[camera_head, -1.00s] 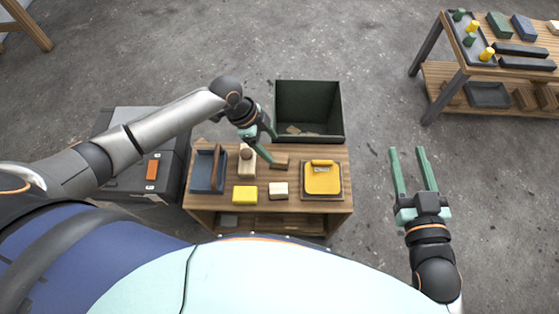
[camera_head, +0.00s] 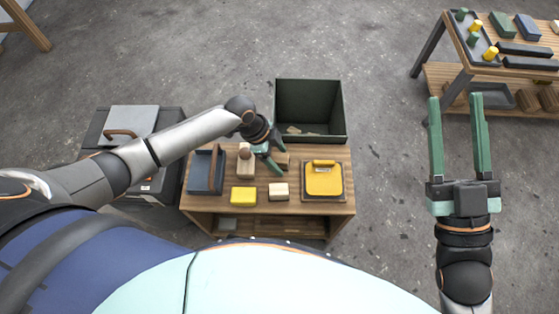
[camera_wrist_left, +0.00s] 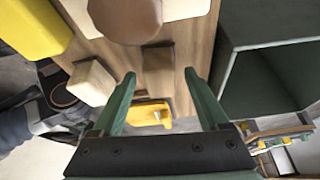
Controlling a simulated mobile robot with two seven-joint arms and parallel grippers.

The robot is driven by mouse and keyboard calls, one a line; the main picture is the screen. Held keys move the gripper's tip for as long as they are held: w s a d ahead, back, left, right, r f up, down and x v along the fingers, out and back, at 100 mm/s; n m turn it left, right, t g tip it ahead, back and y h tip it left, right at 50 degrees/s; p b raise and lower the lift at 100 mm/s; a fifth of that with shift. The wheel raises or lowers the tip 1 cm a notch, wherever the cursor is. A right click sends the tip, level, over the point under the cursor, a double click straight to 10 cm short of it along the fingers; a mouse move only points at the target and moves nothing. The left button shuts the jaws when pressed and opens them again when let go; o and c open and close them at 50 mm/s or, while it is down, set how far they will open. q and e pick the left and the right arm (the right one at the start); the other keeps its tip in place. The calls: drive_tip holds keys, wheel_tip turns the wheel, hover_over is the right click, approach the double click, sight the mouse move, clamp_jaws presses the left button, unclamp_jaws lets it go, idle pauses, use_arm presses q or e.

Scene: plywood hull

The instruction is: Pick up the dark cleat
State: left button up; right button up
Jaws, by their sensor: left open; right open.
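The dark cleat, a small brown block (camera_head: 284,161), lies on the wooden workbench (camera_head: 300,206) near its back edge. In the left wrist view the block (camera_wrist_left: 158,70) shows between and beyond the fingertips. My left gripper (camera_head: 270,160) is open, hanging just above and partly hiding the block in the head view. In the left wrist view its green fingers (camera_wrist_left: 160,74) stand apart on either side of the block, with nothing held; contact cannot be told. My right gripper (camera_head: 458,97) is open and empty over the floor at the right.
A dark green bin (camera_head: 338,112) stands behind the bench. Near the cleat are a knobbed wooden block (camera_head: 245,162), a cream block (camera_head: 278,191), a yellow block (camera_head: 243,196) and a yellow piece on a board (camera_head: 323,179). A blue-grey tray (camera_head: 200,178) sits left.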

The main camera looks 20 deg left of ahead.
use_arm(q)
drive_tip(key=shift+d+f, duration=0.1)
drive_tip(key=shift+f, duration=0.2)
drive_tip(key=shift+c, duration=0.3)
clamp_jaws()
